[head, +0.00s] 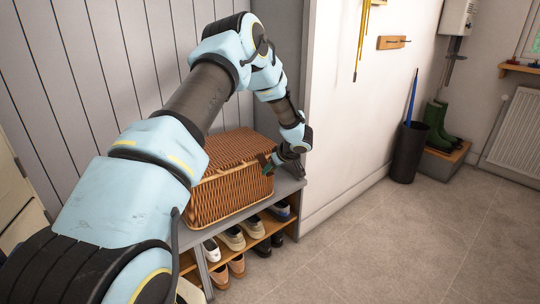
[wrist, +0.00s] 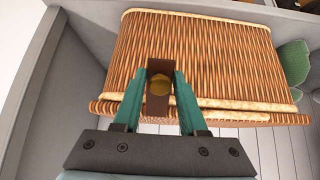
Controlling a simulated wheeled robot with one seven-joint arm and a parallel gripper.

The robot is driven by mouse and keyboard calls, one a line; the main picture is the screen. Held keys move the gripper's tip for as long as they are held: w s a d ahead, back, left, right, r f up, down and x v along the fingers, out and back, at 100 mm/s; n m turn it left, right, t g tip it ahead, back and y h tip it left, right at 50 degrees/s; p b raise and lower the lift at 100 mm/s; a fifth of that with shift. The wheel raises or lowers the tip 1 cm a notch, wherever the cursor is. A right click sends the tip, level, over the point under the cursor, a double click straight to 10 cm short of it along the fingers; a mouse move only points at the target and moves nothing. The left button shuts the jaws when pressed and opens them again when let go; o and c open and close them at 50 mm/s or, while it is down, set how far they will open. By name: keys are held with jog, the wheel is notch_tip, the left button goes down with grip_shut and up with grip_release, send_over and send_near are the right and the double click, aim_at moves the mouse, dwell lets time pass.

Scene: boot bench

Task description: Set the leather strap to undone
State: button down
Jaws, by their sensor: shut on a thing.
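The wicker basket (head: 232,190) with a closed lid stands on the grey bench. In the wrist view the basket (wrist: 215,60) fills most of the picture. The short brown leather strap (wrist: 155,114) lies between the teal fingers of my gripper (wrist: 158,82), with a round brass-coloured stud (wrist: 160,86) showing on it. The fingers are shut on the strap, one on each side. I cannot tell whether the strap is fastened. In the head view my gripper (head: 270,163) is at the basket's right-hand side, and the strap is mostly hidden there.
The bench (head: 288,187) has shelves of several shoes (head: 232,238) below. A white wall (head: 345,120) rises close to the right of my gripper. A dark umbrella bin (head: 408,152) and green boots (head: 435,125) stand further right. The tiled floor (head: 400,240) is clear.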

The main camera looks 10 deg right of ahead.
jog(key=shift+s+r+g+h+p, duration=0.1)
jog(key=shift+r+g+h+p, duration=0.5)
jog(key=shift+p, duration=1.8)
jog(key=shift+s+r+g+h+p, duration=0.1)
jog(key=shift+r+g+p, duration=0.85)
jog(key=shift+p, duration=1.45)
jog(key=shift+w+r+g+h+p, duration=0.1)
jog(key=shift+r+g+h+p, duration=0.15)
jog(key=shift+g+p, duration=0.6)
jog(key=shift+w+r+g+h+p, duration=0.15)
jog(key=shift+r+g+h+p, duration=0.2)
jog(key=shift+g+p, duration=0.4)
jog(key=shift+w+a+r+g+h+b, duration=0.15)
jog(key=shift+r+g+h+b, duration=0.15)
jog(key=shift+g+b, duration=0.3)
jog(key=shift+w+d+r+g+h+b, duration=0.1)
jog(key=shift+w+r+g+h+b, duration=0.2)
jog(key=shift+g, duration=0.35)
jog(key=shift+w+a+r+g+h+b, duration=0.1)
jog(key=shift+a+r+g+h+b, duration=0.1)
jog(key=shift+r+g+b, duration=0.3)
jog(key=shift+w+a+r+g+h+b, duration=0.1)
jog(key=shift+r+g+h+b, duration=0.1)
jog(key=shift+g+b, duration=0.5)
jog(key=shift+r, duration=0.1)
jog(key=c, duration=0.6)
grip_release()
